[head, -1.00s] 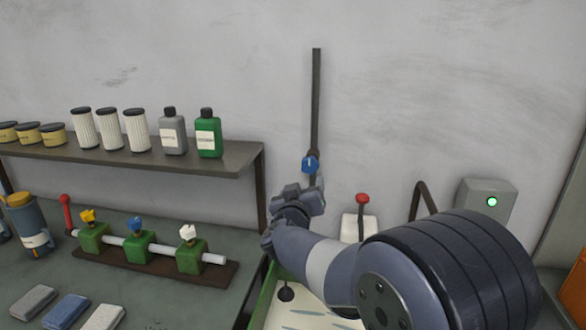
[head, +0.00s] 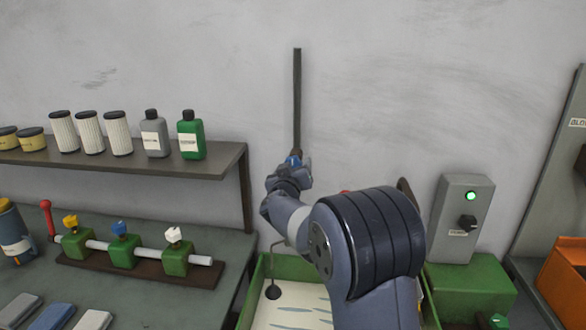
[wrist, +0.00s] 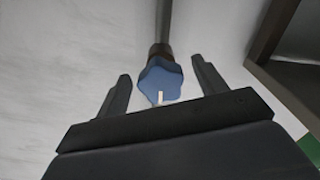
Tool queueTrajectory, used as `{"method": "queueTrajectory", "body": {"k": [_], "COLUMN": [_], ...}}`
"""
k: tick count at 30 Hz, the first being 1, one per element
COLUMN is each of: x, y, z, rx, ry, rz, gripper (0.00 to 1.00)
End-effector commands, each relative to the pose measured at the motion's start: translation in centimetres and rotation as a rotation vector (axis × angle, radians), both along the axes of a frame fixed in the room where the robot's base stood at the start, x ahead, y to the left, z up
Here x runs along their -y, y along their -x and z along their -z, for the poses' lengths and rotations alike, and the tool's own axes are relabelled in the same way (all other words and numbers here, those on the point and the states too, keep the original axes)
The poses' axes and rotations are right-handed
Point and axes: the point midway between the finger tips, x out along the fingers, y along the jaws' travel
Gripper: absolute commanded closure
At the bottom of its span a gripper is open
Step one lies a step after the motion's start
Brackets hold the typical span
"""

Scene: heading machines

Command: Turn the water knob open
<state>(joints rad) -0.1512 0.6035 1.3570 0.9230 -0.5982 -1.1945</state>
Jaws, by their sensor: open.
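The blue knob (wrist: 160,82) sits at the lower end of a dark vertical pipe (head: 297,100) on the wall. It has a lobed rim and a white mark near its lower edge in the wrist view. In the head view the knob (head: 293,160) is mostly hidden behind my gripper (head: 290,173). In the wrist view my gripper (wrist: 161,68) is open, with one finger on each side of the knob and visible gaps on both sides. I cannot tell how deep the fingers reach along it.
A shelf (head: 215,162) with bottles and filters stands left of the pipe. Below is a bench with a valve manifold (head: 122,255) and a green-rimmed tray (head: 262,275). A grey switch box (head: 462,220) with a green light is at right.

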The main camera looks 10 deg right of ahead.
Motion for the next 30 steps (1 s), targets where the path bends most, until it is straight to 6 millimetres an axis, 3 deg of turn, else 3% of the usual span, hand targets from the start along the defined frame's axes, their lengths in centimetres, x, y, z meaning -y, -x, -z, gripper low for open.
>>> {"method": "queueTrajectory", "body": {"k": [5, 21, 30], "x": [-0.01, -0.03, -0.06], "y": [0.02, 0.04, 0.03], "z": [0.02, 0.02, 0.06], "rx": [0.000, 0.000, 0.013], "ry": [0.000, 0.000, -0.041], "rz": [0.000, -0.001, -0.001], "gripper": [0.35, 0.78, 0.78]}}
